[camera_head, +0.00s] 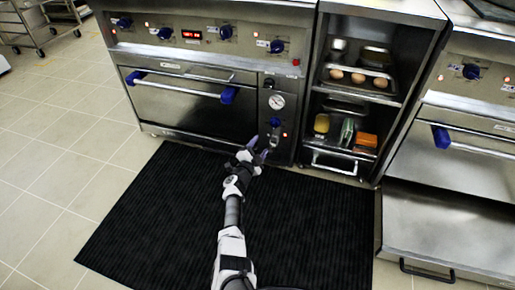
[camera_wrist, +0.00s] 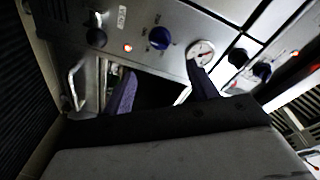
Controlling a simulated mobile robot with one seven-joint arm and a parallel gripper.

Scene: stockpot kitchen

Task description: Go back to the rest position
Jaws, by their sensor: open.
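My gripper (camera_head: 259,149) is open, reached out low in front of the oven's side control panel. Its two purple fingers show apart in the wrist view (camera_wrist: 162,88), with nothing visible between them. The panel carries a round white gauge (camera_head: 276,102), which also shows in the wrist view (camera_wrist: 201,51) just past the right fingertip. A blue knob (camera_wrist: 160,38) and a lit red lamp (camera_wrist: 128,48) are beside it. A metal handle (camera_head: 276,138) stands out low on the panel close to the fingers; whether they touch it I cannot tell.
The steel oven (camera_head: 190,100) has a closed door with blue-ended handle. Right of it, an open shelf unit (camera_head: 402,60) holds eggs (camera_head: 358,78) on a tray and food below. A low steel drawer (camera_head: 450,230) juts out at right.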

